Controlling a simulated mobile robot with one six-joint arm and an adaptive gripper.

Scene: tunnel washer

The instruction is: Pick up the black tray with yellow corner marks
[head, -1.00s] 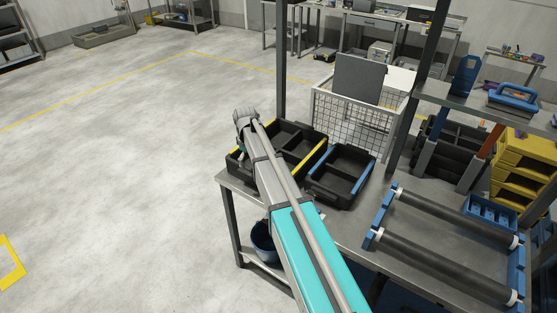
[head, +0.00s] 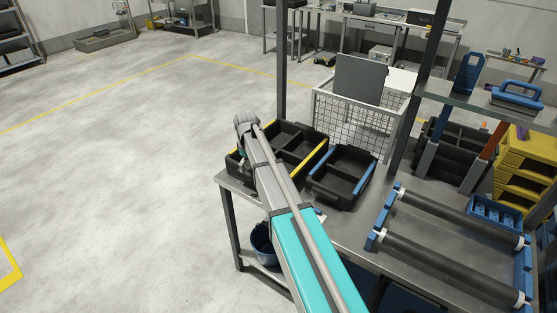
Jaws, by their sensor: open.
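A black divided tray (head: 294,141) with a yellow strip along its right rim sits at the far left end of the grey workbench (head: 345,228). I see the yellow as a strip, not as separate corner marks. My arm crosses in front of the tray's left part and hides some of it. My grey wrist stands over the tray's left side. My gripper's fingers are hidden behind the arm, so I cannot tell how close they are to the tray.
A black tray with blue rims (head: 342,178) stands close on the right. A roller frame with blue ends (head: 445,250) lies farther right. A wire cage cart (head: 350,125) and a dark post (head: 281,60) stand behind. The floor to the left is open.

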